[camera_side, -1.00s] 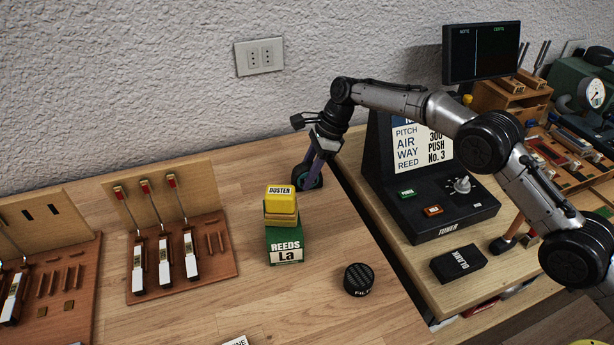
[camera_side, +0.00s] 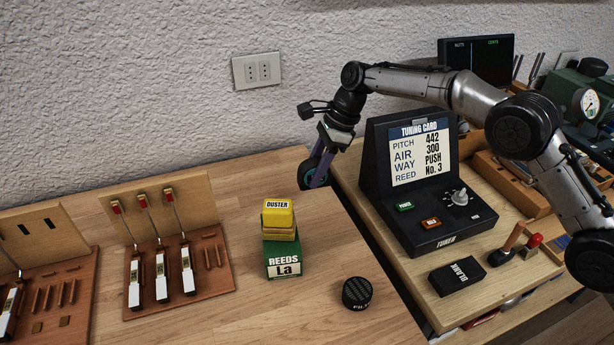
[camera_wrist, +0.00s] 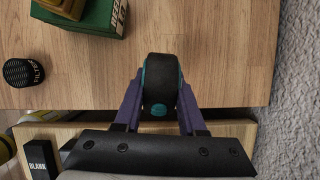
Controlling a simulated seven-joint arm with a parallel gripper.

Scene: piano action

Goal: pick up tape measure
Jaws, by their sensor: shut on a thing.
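The tape measure (camera_wrist: 160,80) is black with teal sides and sits upright between my fingers in the wrist view. It also shows in the side view (camera_side: 308,174), partly covered by a finger. My gripper (camera_wrist: 160,92) has purple fingers and is shut on the tape measure, one finger on each side. In the side view my gripper (camera_side: 318,170) is near the back right corner of the wooden table, near the wall. The tape measure looks lifted above the table top, though the height is hard to judge.
A yellow duster (camera_side: 279,213) sits on a green reeds box (camera_side: 282,260) left of my gripper. A black filter tin (camera_side: 357,293) stands in front. The tuner (camera_side: 430,200) and blank box (camera_side: 457,276) stand on the right bench. Clear wood lies behind the reeds box.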

